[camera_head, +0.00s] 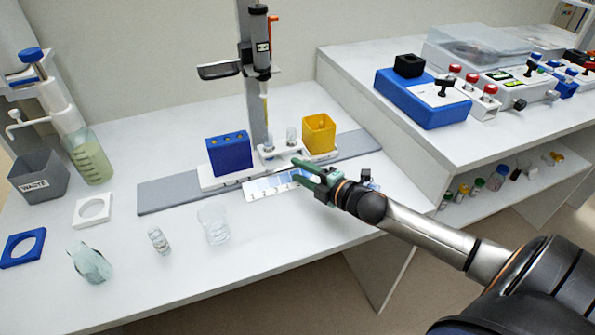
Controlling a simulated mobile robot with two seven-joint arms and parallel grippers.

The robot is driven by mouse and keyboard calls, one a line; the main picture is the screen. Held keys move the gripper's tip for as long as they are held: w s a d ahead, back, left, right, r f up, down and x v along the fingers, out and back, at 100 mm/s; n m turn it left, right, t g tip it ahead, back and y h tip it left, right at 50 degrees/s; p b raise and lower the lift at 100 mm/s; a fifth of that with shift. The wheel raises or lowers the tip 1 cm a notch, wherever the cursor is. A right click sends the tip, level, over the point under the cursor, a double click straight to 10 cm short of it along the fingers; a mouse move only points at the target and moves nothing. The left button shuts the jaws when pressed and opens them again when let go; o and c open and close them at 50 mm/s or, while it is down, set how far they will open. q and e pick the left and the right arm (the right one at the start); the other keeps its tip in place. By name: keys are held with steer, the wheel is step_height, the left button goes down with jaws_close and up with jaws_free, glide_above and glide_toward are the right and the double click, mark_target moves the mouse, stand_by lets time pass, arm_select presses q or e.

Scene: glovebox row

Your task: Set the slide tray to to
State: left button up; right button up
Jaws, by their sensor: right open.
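The slide tray appears to be the white carriage (208,181) on the long grey rail (160,196) below the vertical stand. It carries a blue block with holes (229,153), two small clear vials and a yellow square cup (319,133). A white plate with tick marks and a pale blue area (262,190) sits at its front. My right gripper (302,176), with green fingers, is open at the right end of this plate and partly covers it. I cannot tell whether the fingers touch the plate or tray. My left gripper is not in view.
A dispensing stand (258,70) rises behind the tray. A clear beaker (213,225), a small vial stack (159,241) and a crumpled clear piece (90,262) stand in front. A grey waste bin (38,176) is at left. A raised bench with a blue control box (424,103) is at right.

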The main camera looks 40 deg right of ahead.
steer(key=shift+w+a+f, duration=0.1)
steer(key=shift+w, duration=0.55)
jaws_close()
stand_by(1.1)
